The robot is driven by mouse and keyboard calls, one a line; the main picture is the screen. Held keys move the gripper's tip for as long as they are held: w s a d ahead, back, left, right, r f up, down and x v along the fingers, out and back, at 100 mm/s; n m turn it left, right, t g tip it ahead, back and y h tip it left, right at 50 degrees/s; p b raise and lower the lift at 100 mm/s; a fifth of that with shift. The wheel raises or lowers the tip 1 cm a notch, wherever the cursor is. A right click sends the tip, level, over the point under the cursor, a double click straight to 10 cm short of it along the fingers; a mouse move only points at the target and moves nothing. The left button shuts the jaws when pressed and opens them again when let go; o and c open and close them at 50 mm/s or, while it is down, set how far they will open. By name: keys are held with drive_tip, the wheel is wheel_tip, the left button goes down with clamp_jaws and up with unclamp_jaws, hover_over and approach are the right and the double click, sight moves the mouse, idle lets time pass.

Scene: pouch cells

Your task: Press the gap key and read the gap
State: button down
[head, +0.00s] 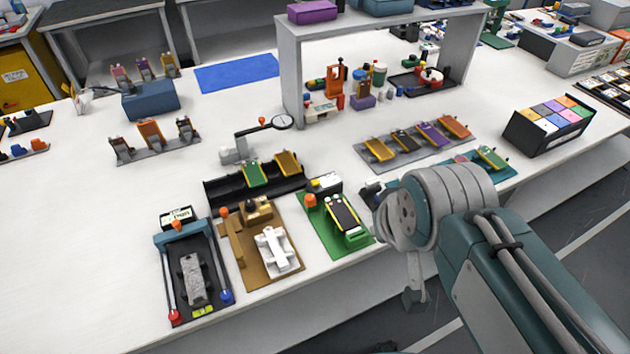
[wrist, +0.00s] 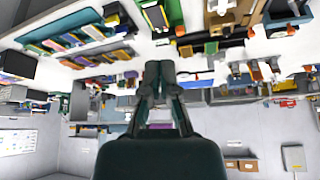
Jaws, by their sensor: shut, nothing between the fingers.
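At the front left in the head view stands a teal gauge frame (head: 163,262) with a dark bed and a grey piece (head: 194,279) lying in it. A small display (head: 180,217) sits at its back; its characters are too small to read. A yellow-green pad (head: 203,311) is at its front edge, between a red knob (head: 173,316) and a blue knob (head: 227,297). No key label is legible, so I cannot tell which is the gap key. My gripper (wrist: 158,68) is shut and empty in the wrist view, apart from the bench things. In the head view my arm largely hides it.
A brown fixture (head: 284,283) with a white part and a green fixture (head: 322,236) stand right of the gauge. A black tray (head: 218,196) and a magnifier (head: 282,122) are behind. A shelf (head: 291,75) rises farther back. The bench's left side has free room.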

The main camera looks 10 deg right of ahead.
drive_tip(key=m+t+y, duration=0.3)
drive_tip(key=m+y, duration=0.1)
drive_tip(key=m, duration=1.8)
hover_over(317, 182)
wheel_tip(317, 182, down, 12)
drive_tip(key=f, duration=0.1)
drive_tip(key=shift+r, duration=0.3)
drive_tip(key=shift+f, duration=0.15)
drive_tip(key=shift+f, duration=4.3)
